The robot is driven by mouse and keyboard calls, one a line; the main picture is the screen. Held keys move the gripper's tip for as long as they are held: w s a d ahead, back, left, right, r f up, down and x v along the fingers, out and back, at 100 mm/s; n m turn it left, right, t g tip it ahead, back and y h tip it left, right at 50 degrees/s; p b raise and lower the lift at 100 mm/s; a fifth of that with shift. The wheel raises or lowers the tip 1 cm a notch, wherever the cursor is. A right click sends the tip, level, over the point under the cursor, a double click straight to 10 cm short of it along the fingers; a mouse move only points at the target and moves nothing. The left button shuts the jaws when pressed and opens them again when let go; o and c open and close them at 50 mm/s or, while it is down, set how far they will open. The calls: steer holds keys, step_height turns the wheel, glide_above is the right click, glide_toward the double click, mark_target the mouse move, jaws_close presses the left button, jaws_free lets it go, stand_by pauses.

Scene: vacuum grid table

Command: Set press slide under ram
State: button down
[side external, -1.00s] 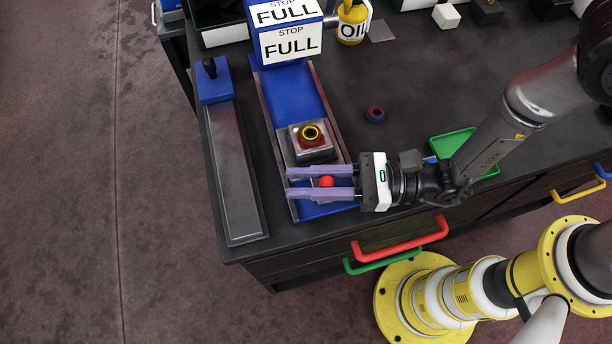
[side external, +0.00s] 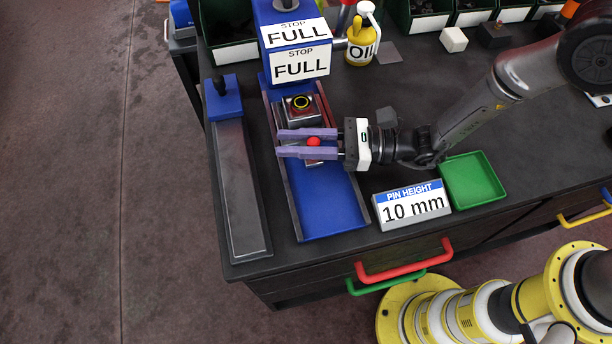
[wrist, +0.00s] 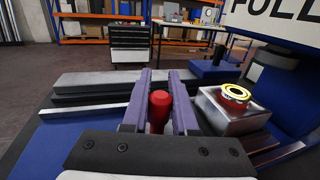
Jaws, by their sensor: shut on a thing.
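The press slide (side external: 315,111) is a metal block on a blue channel (side external: 328,207), with a yellow-ringed part (side external: 301,102) on top and a red knob (side external: 313,142) at its near end. In the side view my gripper (side external: 280,143) has its purple fingers on either side of the red knob, shut on it. In the wrist view the red knob (wrist: 159,108) stands between the purple fingers, and the slide block (wrist: 235,112) is just right of them. The blue press (side external: 290,60) with "STOP FULL" signs stands at the channel's far end. Its ram is not clearly visible.
A "PIN HEIGHT 10 mm" sign (side external: 411,206) and an empty green tray (side external: 472,181) stand right of the channel. A grey bar with a blue end block (side external: 223,100) lies left. A yellow oil can (side external: 361,42) stands right of the press.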

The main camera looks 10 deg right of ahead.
mark_target(290, 126)
steer(key=shift+w, duration=1.9)
steer(key=c, duration=0.7)
jaws_free()
steer(key=v, duration=1.4)
